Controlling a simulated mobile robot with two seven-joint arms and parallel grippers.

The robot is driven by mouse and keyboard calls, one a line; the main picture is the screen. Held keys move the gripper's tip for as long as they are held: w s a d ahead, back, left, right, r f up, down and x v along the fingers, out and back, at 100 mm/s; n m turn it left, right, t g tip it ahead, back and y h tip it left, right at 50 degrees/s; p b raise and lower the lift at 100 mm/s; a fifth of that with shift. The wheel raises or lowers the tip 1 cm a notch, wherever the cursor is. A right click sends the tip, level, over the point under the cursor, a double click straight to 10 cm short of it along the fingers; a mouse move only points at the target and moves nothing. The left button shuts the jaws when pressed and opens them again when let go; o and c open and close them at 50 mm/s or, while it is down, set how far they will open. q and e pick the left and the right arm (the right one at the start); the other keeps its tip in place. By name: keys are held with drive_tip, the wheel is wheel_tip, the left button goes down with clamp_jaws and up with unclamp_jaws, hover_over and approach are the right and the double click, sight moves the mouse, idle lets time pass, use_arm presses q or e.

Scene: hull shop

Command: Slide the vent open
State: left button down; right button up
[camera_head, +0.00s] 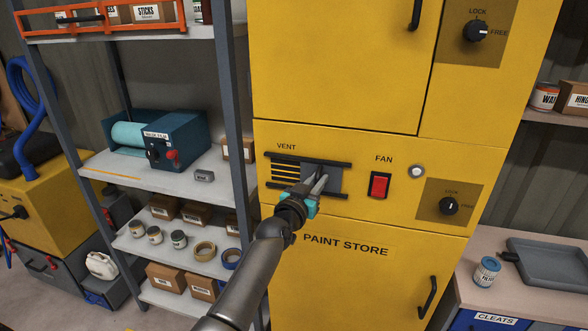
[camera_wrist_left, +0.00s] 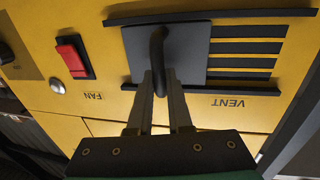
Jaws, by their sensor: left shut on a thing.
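The vent on the yellow paint store cabinet has dark slots (camera_head: 284,172) between two black rails. Its grey sliding plate (camera_head: 334,181) sits at the right part of the rails, with several slots bare to its left. My left gripper (camera_head: 318,184) reaches up to the plate from below. In the left wrist view, which is turned upside down, the plate (camera_wrist_left: 195,60) carries a dark bar handle (camera_wrist_left: 157,42). The fingers of the left gripper (camera_wrist_left: 160,82) are shut on the handle's end. In the head view the handle is mostly hidden by the gripper. My right gripper is not in view.
A red fan switch (camera_head: 379,185) and a round button (camera_head: 417,171) sit right of the vent. A lock knob (camera_head: 449,206) is farther right. A shelf unit (camera_head: 160,178) with boxes and tins stands on the left.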

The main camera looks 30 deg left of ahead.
use_arm(q)
drive_tip(key=shift+w+d+r, duration=0.2)
drive_tip(key=shift+d+r, duration=0.2)
drive_tip(key=shift+d, duration=0.3)
drive_tip(key=c, duration=0.8)
unclamp_jaws()
drive_tip(key=shift+w+d, duration=0.1)
drive_tip(key=shift+d, duration=0.05)
drive_tip(key=shift+c, duration=0.2)
drive_tip(key=shift+f, duration=0.15)
drive_tip(key=shift+s+f, duration=0.1)
drive_tip(key=shift+s, duration=0.45)
drive_tip(key=s, duration=1.4)
drive_tip(key=shift+s+d+p, duration=0.15)
drive_tip(key=shift+d+p, duration=0.05)
drive_tip(key=shift+p, duration=0.1)
